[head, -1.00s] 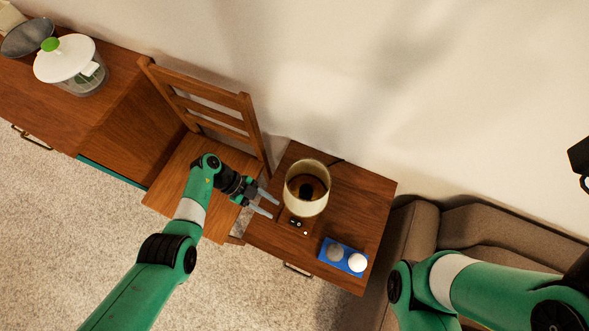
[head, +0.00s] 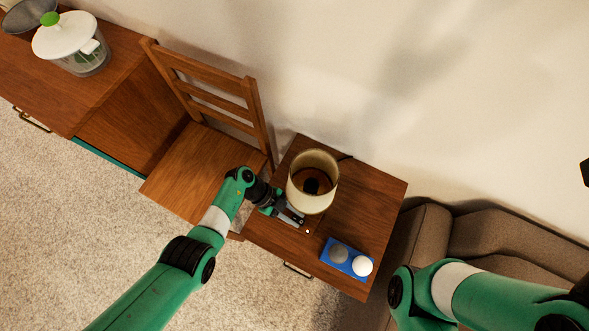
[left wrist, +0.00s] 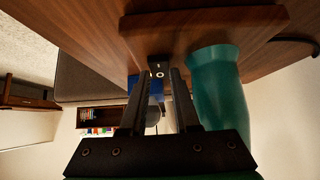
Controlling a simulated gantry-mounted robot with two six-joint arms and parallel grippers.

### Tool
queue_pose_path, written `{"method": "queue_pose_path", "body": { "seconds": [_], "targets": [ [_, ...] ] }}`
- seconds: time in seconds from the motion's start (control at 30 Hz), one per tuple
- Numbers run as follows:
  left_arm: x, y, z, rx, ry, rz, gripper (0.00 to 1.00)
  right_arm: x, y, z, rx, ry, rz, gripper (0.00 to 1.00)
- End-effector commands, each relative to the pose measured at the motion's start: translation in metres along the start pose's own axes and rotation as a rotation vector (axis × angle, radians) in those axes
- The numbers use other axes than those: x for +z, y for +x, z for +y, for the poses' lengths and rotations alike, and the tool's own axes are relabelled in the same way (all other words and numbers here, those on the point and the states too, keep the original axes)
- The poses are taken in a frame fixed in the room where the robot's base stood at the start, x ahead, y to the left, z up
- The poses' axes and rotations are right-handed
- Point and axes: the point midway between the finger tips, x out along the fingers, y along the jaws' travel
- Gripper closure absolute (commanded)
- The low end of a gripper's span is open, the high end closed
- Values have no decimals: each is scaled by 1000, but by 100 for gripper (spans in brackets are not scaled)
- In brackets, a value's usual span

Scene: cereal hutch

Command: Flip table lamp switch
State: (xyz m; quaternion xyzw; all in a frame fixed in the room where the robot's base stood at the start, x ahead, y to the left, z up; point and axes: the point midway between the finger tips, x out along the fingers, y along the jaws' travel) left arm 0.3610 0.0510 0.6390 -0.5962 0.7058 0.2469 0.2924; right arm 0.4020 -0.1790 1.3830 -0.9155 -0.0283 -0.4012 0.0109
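The table lamp (head: 313,180) has a cream shade and stands on the small wooden side table (head: 363,200). In the left wrist view its teal body (left wrist: 220,95) rises from a wooden base (left wrist: 195,32), seen upside down. A small dark switch block (left wrist: 158,63) with a round light mark sits on that base. My left gripper (head: 298,219) is at the front left of the lamp, low beside its base. In the left wrist view its two fingers (left wrist: 159,78) are apart, with the switch block just beyond and between the tips. Contact cannot be told. My right gripper is out of view.
A blue holder (head: 336,258) with a grey and a white round thing lies at the table's front right. A wooden chair (head: 200,170) stands left of the table, a brown sofa (head: 480,235) right. A cabinet (head: 130,100) bears a white-lidded jar (head: 68,38).

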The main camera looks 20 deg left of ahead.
Motion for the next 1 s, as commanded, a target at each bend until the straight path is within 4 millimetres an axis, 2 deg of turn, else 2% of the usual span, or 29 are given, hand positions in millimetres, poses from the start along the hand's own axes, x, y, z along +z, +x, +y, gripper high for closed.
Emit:
{"method": "queue_pose_path", "body": {
  "seconds": [0.03,0.1,0.13,0.37,0.67,1.0],
  "targets": [
    [0,0,0,0,0,0,86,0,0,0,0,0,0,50],
    [0,0,0,0,0,0,99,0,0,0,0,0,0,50],
    [0,0,0,0,0,0,100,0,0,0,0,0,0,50],
    [-2,-2,0,1,0,-12,100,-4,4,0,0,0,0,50],
    [-11,-1,1,5,-1,-213,100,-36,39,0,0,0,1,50],
    [-6,3,0,0,0,-249,100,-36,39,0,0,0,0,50]
  ]
}}
